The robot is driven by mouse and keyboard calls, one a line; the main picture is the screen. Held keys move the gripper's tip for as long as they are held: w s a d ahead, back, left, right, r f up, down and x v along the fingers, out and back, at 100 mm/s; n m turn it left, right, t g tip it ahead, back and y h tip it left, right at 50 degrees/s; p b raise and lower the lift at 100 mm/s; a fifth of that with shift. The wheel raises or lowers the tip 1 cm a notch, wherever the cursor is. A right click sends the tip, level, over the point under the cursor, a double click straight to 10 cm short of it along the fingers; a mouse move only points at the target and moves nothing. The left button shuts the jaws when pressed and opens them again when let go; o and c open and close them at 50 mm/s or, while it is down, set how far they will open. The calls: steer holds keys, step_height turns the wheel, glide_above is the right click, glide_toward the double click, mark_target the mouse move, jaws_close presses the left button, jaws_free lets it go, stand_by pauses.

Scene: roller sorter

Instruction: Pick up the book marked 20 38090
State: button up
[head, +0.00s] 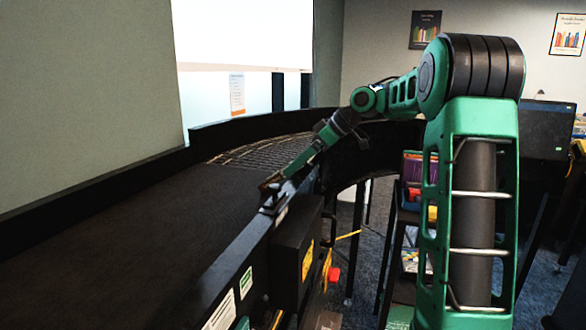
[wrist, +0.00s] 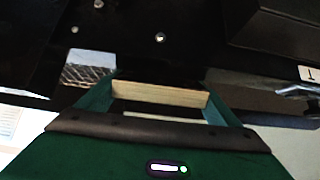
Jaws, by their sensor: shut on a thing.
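My gripper (head: 272,190) reaches down and left over the conveyor's near side rail in the head view. In the wrist view its two green fingers come in from either side, and my gripper (wrist: 160,88) is shut on a book (wrist: 165,95). The book shows as a cream page edge with a dark strip above it. Its cover and any number on it are hidden, so I cannot tell whether it is marked 20 38090. In the head view the book is too small to make out clearly.
The dark conveyor belt (head: 110,235) is bare and leads to a curved roller section (head: 262,150). Its raised near rail (head: 235,275) runs close to my gripper. A shelf cart with colourful books (head: 412,168) stands to the right, partly behind my arm.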

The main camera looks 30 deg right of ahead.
steer(key=shift+r, duration=0.6)
steer(key=r, duration=0.3)
steer(key=shift+a+r, duration=0.15)
steer(key=shift+a, duration=0.2)
steer(key=s+a+r, duration=0.2)
steer(key=a+r, duration=0.4)
steer(key=a, duration=0.4)
steer(key=shift+s+a+r, duration=0.2)
steer(key=shift+s+a, duration=0.15)
steer(key=shift+s, duration=0.05)
steer(key=o, duration=0.6)
steer(key=c, duration=0.6)
steer(key=shift+d+r, duration=0.1)
steer(key=shift+r, duration=0.05)
step_height(320, 180, up, 7)
steer(key=s+d, duration=0.1)
steer(key=shift+s+d+r, duration=0.2)
steer(key=shift+s+d, duration=0.1)
steer(key=shift+s, duration=0.05)
